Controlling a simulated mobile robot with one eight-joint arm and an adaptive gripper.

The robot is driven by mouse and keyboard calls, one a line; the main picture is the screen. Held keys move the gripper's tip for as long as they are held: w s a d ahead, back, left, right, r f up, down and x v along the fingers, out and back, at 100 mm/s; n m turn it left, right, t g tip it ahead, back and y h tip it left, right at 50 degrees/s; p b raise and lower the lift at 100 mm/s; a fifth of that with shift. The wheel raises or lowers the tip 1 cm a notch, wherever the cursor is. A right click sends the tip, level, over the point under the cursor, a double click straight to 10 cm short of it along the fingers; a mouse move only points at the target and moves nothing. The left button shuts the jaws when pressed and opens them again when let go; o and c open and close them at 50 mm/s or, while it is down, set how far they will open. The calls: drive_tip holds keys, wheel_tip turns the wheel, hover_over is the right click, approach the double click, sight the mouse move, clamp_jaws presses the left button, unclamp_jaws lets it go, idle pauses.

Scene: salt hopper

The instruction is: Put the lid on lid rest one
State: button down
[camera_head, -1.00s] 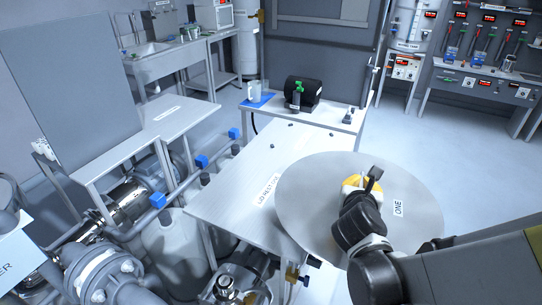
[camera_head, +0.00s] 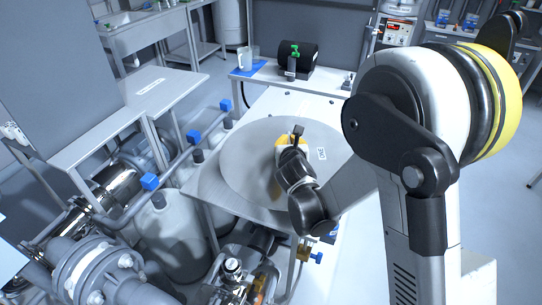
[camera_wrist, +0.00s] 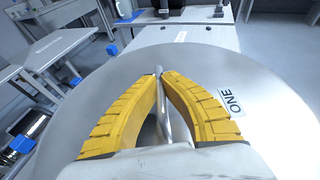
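I cannot tell whether the lid touches the table. My gripper (camera_head: 297,135) is above the middle of the lid. In the wrist view the yellow fingers (camera_wrist: 160,75) close around the lid's thin upright metal handle (camera_wrist: 163,105), with the lid (camera_wrist: 90,95) spread out beneath.
A black cylinder (camera_head: 310,60) and a green-topped bottle (camera_head: 292,65) stand on the bench behind. Pipes with blue valve caps (camera_head: 150,181) and grey tanks (camera_head: 170,235) lie left of the table. A side shelf (camera_head: 150,85) is at upper left. Open floor lies right.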

sight(272, 150)
drive_tip(key=w+a+f+b, duration=0.1)
drive_tip(key=w+a+f, duration=0.1)
drive_tip(key=a, duration=0.1)
drive_tip(key=w+a+f+b, duration=0.1)
drive_tip(key=w+a+f, duration=0.1)
drive_tip(key=w, duration=0.1)
drive_tip(key=shift+a+f, duration=0.35)
drive_tip(key=shift+a, duration=0.05)
wheel_tip(272, 150, down, 4)
drive_tip(key=b, duration=0.3)
drive_tip(key=shift+r, duration=0.1)
drive_tip(key=c, duration=1.6)
unclamp_jaws()
